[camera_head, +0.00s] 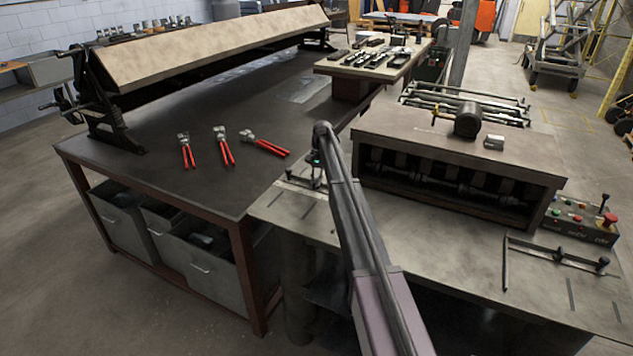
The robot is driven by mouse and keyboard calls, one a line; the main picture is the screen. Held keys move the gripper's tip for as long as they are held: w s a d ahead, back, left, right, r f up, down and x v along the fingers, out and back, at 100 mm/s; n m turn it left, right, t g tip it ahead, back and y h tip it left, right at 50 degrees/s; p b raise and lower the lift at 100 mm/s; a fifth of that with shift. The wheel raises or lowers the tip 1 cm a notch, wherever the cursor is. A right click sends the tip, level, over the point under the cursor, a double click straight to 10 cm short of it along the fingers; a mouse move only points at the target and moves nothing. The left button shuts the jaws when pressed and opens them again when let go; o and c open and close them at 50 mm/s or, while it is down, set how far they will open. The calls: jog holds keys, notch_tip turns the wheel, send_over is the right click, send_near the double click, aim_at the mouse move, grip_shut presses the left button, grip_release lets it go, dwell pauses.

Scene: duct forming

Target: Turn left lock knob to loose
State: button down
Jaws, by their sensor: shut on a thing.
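My arm reaches up from the bottom middle, and its wrist bends down to my gripper (316,178) at the left end of the forming machine's table (285,212). My gripper is low over the left guide (299,184) and shut on the left lock knob. The knob is very small here and mostly hidden by the fingers, so its turn position cannot be told. The matching right guide (555,254) has an uncovered dark lock knob (603,262) at its right end.
The roller housing (460,150) stands close to the right of my arm. A control box (582,224) with a red button sits at the far right. A dark workbench (170,185) with several red-handled tools (223,148) and a bending brake (200,48) is to the left.

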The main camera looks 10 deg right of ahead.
jog(key=n+h, duration=0.1)
jog(key=n, duration=0.2)
jog(key=n+h, duration=0.1)
jog(key=n, duration=0.2)
jog(key=shift+s+g, duration=0.1)
jog(key=shift+g, duration=0.3)
jog(key=shift+n, duration=0.3)
jog(key=c, duration=0.7)
grip_release()
